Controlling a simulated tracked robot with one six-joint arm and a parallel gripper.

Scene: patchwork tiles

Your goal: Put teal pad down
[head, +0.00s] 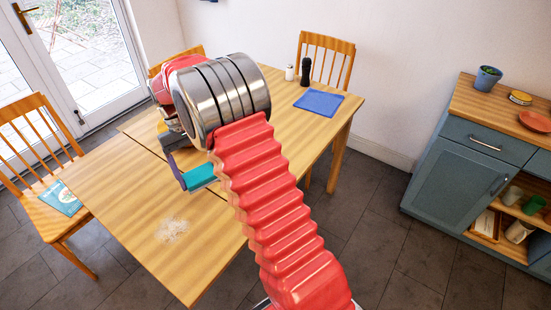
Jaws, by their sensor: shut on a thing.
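The teal pad (199,177) is in the head view, beneath the end of my arm and over the middle of the wooden table (110,200). My gripper (178,172) is shut on it; the fingers are partly hidden behind my arm's metal joint. Only part of the pad shows. I cannot tell whether the pad touches the table top or is held just above it.
A patch of white grains (171,230) lies on the near part of the table. A blue mat (319,103), a dark pepper mill (306,72) and a white shaker (289,72) are at the far end. Chairs stand around; a blue cabinet (455,170) is at right.

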